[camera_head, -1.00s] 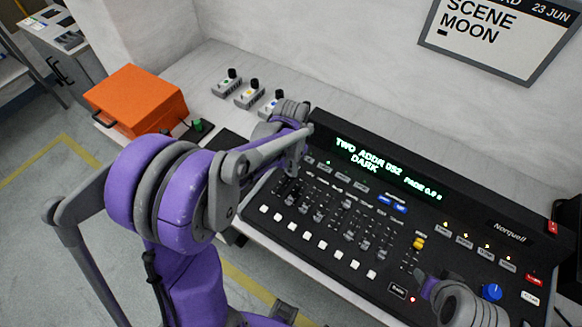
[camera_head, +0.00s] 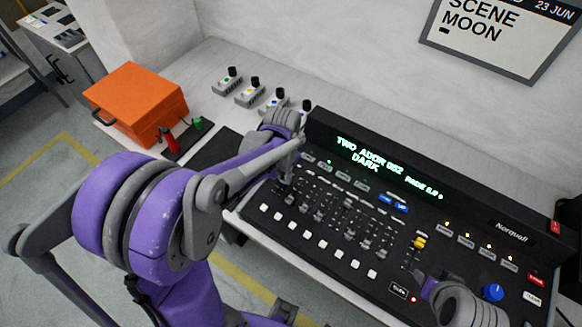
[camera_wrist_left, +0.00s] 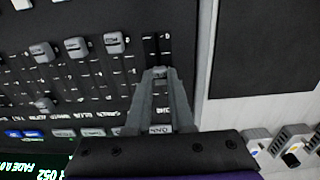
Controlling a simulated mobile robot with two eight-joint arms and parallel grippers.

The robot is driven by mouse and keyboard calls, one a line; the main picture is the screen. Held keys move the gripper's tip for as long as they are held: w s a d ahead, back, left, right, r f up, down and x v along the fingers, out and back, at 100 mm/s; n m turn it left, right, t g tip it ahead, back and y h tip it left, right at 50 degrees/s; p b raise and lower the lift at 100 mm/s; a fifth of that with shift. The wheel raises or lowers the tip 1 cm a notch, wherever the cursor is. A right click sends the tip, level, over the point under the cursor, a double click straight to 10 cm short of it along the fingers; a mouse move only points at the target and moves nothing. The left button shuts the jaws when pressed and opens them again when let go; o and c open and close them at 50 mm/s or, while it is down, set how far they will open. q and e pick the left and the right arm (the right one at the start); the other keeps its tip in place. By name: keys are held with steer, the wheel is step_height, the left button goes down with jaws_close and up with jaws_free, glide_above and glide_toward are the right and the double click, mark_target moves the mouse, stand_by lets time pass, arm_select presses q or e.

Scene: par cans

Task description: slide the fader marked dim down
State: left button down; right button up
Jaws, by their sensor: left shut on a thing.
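The leftmost fader of the black lighting console (camera_head: 320,262) is under my left gripper (camera_head: 284,180). In the left wrist view, which is turned round, my left gripper (camera_wrist_left: 159,72) is shut on a small grey fader cap, mostly hidden between the fingertips. The fader's dark slot (camera_wrist_left: 155,45) runs clear beyond the fingertips toward the console's front. A small label (camera_wrist_left: 152,114) lies behind the fingers, too small to read surely. My right gripper (camera_head: 428,285) is over the console's lower right; its fingers cannot be made out.
Other fader caps (camera_wrist_left: 115,43) stand close beside the gripped one. White buttons (camera_head: 308,240) line the front, and a lit display (camera_head: 385,168) is at the back. An orange case (camera_head: 135,100) and small switch boxes (camera_head: 250,92) stand left and behind.

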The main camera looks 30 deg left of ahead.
mark_target(275, 194)
arm_select(q)
steer(key=s, duration=0.5)
steer(key=shift+a, duration=0.2)
steer(key=c, duration=0.8)
jaws_free()
steer(key=shift+o, duration=0.2)
step_height(275, 194, up, 11)
steer(key=p, duration=0.1)
steer(key=shift+f, duration=0.1)
